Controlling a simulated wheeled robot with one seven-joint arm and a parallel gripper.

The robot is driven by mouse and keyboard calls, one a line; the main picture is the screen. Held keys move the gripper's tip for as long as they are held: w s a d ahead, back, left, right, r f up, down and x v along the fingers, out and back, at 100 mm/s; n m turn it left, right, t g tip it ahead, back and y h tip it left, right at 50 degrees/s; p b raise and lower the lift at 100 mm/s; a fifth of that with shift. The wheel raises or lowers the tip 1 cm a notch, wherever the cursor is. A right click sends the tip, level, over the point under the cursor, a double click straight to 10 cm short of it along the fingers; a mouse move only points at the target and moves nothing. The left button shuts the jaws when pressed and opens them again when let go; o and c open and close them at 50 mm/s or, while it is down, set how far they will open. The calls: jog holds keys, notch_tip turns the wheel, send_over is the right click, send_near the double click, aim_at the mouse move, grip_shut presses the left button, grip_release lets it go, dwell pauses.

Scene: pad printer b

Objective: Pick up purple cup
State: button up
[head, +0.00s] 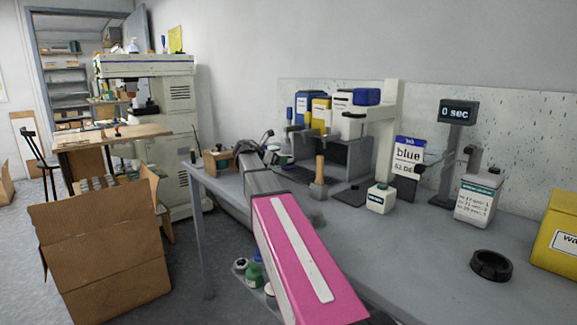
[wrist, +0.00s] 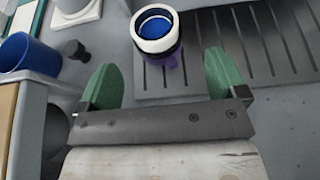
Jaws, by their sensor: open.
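A round cup (wrist: 156,32) with a white rim, blue inside, a dark band and a small purple part low on its side shows at the top middle of the wrist view. It stands at the edge of a dark grooved plate. My gripper (wrist: 161,72) is open, with its two green fingertips apart and nothing between them that I can see gripped. The cup lies just beyond the fingertips, roughly centred between them. In the head view my gripper (head: 259,149) is over the far left part of the bench, and the cup there is too small and covered to tell clearly.
In the wrist view, a blue container (wrist: 29,57) and a small black knob (wrist: 76,50) are left of the fingers, and the grooved plate (wrist: 240,50) is right. In the head view, a hammer (head: 319,178) and a white bottle (head: 379,198) stand on the bench (head: 400,240).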

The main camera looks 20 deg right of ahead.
jog(key=x, duration=0.6)
jog(key=shift+w+d+f, duration=0.1)
jog(key=shift+w+d, duration=0.05)
jog(key=shift+w, duration=0.1)
jog(key=c, duration=1.2)
jog(key=shift+c, duration=0.3)
jog(key=shift+r, duration=0.2)
